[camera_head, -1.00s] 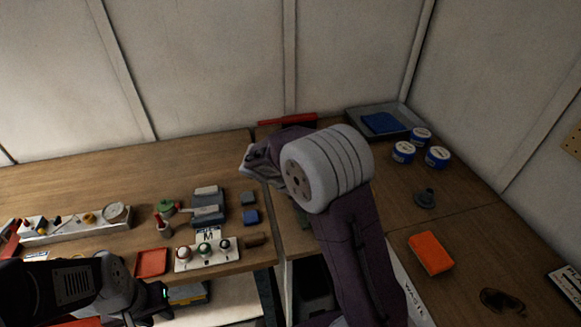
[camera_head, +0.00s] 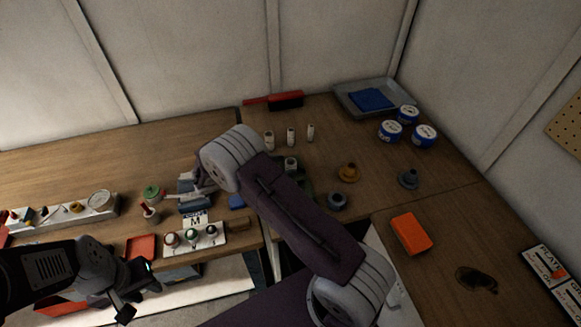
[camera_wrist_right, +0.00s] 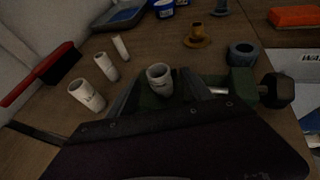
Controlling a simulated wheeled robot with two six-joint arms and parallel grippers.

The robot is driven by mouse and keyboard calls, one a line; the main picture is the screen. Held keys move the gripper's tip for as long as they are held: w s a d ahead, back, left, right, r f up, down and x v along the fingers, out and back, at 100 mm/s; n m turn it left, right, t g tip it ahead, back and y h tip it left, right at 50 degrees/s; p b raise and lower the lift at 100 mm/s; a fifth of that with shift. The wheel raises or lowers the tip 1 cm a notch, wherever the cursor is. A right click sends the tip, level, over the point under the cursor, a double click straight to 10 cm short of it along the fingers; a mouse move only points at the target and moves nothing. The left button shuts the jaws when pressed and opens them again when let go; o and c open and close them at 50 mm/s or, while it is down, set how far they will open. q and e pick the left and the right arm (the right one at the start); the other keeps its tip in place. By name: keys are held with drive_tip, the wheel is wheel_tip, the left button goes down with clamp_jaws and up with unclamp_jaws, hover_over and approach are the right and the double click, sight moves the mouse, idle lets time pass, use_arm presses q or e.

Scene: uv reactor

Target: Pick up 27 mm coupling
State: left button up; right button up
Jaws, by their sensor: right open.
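Three white cylindrical couplings stand upright in a row on the right bench: left (camera_head: 269,140), middle (camera_head: 290,136) and right (camera_head: 310,132). They show in the right wrist view too (camera_wrist_right: 87,96). A fourth white cylinder (camera_head: 290,165) stands in a green vise-like holder (camera_wrist_right: 240,83), partly hidden by my right arm. Size labels are unreadable, so I cannot tell which is 27 mm.
A brass flanged part (camera_head: 348,173), grey flanged part (camera_head: 408,179) and dark ring (camera_head: 337,200) lie right of the vise. Blue-white tins (camera_head: 424,135), a grey tray (camera_head: 345,99) and a red brush (camera_head: 286,99) are behind. An orange block (camera_head: 411,233) is at right.

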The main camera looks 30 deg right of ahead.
sight(286, 164)
drive_tip(key=x, duration=0.4)
drive_tip(key=shift+w, duration=0.1)
drive_tip(key=shift+a, duration=0.15)
clamp_jaws()
drive_tip(key=shift+r, duration=0.1)
drive_tip(key=r, duration=0.4)
drive_tip(key=shift+s+r, duration=0.2)
drive_tip(key=shift+s, duration=0.05)
drive_tip(key=s+d+r, duration=0.4)
drive_tip(key=s+r, duration=0.2)
drive_tip(key=s, duration=0.4)
drive_tip(key=shift+s+r+b, duration=0.25)
drive_tip(key=shift+b, duration=0.2)
